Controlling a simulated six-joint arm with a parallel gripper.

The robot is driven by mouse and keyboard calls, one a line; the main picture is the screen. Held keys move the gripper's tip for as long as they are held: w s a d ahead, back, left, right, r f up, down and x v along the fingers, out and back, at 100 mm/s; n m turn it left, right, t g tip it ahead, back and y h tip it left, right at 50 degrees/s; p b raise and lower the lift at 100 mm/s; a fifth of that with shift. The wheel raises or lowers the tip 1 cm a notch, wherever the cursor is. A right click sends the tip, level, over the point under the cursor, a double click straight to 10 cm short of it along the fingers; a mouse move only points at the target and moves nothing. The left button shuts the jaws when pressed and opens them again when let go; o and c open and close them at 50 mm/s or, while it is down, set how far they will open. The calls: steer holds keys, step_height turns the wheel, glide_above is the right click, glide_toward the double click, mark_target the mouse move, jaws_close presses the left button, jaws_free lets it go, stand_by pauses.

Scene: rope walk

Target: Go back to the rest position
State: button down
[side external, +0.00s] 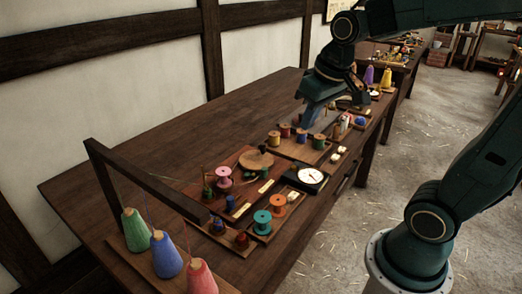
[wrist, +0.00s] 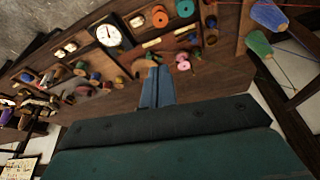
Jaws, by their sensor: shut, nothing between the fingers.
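My gripper (side external: 310,116) hangs above the far part of the wooden table (side external: 262,105) in the side view, over the area behind the row of spools. In the wrist view its blue-grey fingers (wrist: 157,84) are together with nothing between them. They point toward the table top, which is a clear distance below. A round wooden disc (side external: 256,160) lies on the table, and in the wrist view the fingers partly cover that area.
Several thread spools (side external: 301,136) stand on a board. A white dial scale (side external: 310,176) sits at the front edge. Coloured thread cones (side external: 167,256) stand at the near end beside a dark wooden frame (side external: 145,180). The table's wall side is bare.

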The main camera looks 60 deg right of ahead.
steer(key=s+a+n+t, duration=0.1)
steer(key=s+a, duration=0.4)
steer(key=s, duration=0.5)
steer(key=shift+r+n+t+y, duration=0.3)
steer(key=shift+r+n+t, duration=0.1)
steer(key=shift+n, duration=0.1)
steer(key=c, duration=2.1)
jaws_free()
